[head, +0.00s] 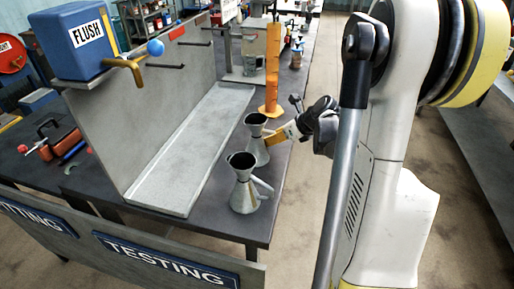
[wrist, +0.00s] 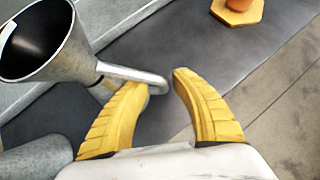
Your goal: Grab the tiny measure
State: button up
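Two grey metal measures with funnel-like mouths stand upright on the dark bench in the head view. The farther measure (head: 256,143) looks a little smaller than the nearer measure (head: 243,190), but their distances differ. My gripper (head: 275,140) is at the right side of the farther one. In the wrist view my gripper (wrist: 160,80) is open, its two yellow fingers apart. A measure's dark mouth (wrist: 30,38) is at upper left, and its handle (wrist: 135,73) reaches toward the gap between the fingertips. The handle overlaps the left fingertip; I cannot tell if they touch.
An orange graduated cylinder (head: 271,75) stands just behind the measures; its base (wrist: 238,11) shows in the wrist view. A shallow grey tray (head: 190,150) lies left of them. A blue FLUSH tank (head: 72,42) is at upper left. Open floor is right of the bench.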

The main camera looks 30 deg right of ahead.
grip_shut()
jog(key=shift+r, duration=0.1)
dwell(0.3)
